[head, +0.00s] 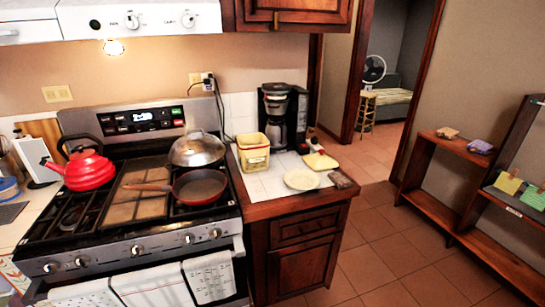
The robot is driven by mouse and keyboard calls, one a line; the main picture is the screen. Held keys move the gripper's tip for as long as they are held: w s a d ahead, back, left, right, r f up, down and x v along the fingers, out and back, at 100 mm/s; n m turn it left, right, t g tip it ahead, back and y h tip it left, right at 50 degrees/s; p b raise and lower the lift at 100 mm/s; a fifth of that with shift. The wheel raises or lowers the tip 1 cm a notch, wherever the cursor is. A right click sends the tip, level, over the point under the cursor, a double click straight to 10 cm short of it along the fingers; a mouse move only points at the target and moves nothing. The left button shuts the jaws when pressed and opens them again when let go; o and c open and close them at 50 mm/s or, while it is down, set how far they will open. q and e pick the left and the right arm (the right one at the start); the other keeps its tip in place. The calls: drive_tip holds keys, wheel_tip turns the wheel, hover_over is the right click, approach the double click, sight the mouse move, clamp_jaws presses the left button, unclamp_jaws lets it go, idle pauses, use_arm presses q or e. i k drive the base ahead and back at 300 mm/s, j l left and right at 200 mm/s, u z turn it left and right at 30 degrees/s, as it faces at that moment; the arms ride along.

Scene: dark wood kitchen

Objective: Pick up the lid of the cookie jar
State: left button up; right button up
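A square, pale yellow container (253,158), which looks like the cookie jar, stands upright on the tiled counter right of the stove. Its top seems open, with a yellow rim. A flat, pale yellow square piece (320,162), which looks like its lid, lies on the counter to the right, apart from the jar. Neither of my grippers is in view.
A round cream plate (301,179) lies in front of the yellow square piece, with a small brown item (341,180) beside it. A black coffee maker (283,115) stands behind.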

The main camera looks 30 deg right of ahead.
sight(321, 161)
drive_tip(key=i+l+u, duration=0.1)
drive_tip(key=l+u, duration=0.35)
drive_tip(key=l, duration=0.4)
drive_tip(key=l+u, duration=0.4)
drive_tip(key=l, duration=0.4)
drive_tip(key=k+l+u, duration=0.15)
drive_tip(key=l+u, duration=0.3)
drive_tip(key=l, duration=0.35)
